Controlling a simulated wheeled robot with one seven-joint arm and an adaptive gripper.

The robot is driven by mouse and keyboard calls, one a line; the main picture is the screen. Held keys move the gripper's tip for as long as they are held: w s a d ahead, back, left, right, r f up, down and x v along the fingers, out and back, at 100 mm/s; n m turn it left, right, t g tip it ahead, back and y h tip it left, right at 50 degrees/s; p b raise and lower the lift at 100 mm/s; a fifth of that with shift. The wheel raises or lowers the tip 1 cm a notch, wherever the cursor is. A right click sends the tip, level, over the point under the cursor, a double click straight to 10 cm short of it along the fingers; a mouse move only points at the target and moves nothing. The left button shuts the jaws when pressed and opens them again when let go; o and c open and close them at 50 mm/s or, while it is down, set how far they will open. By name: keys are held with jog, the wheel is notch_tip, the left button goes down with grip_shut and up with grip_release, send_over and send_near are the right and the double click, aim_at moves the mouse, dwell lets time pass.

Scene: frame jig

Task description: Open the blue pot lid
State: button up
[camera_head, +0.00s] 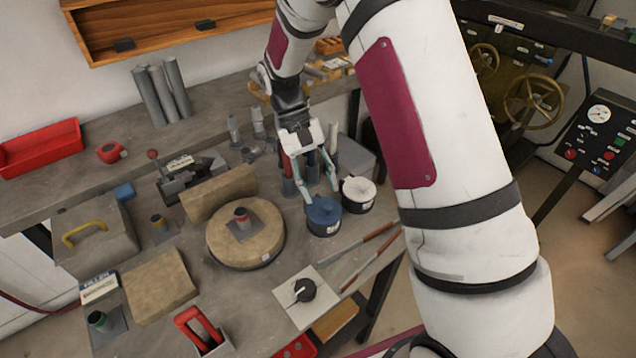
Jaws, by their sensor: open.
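The blue pot (324,229) stands on the bench right of centre. Its blue lid (323,210) sits on top of it. My gripper (321,200) is open and points down at the lid, with one finger at its left side and the other at its upper right. I cannot tell whether the fingers touch the lid. A pot with a white lid (358,192) stands close on the right, near my right finger.
A round tan board (268,245) with a small red-topped piece lies left of the blue pot. Long-handled tools (362,257) lie to its lower right, near the bench edge. Upright cylinders and handles stand behind my gripper. A white plate with a black knob (303,292) lies in front.

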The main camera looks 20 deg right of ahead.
jog(key=v, duration=1.2)
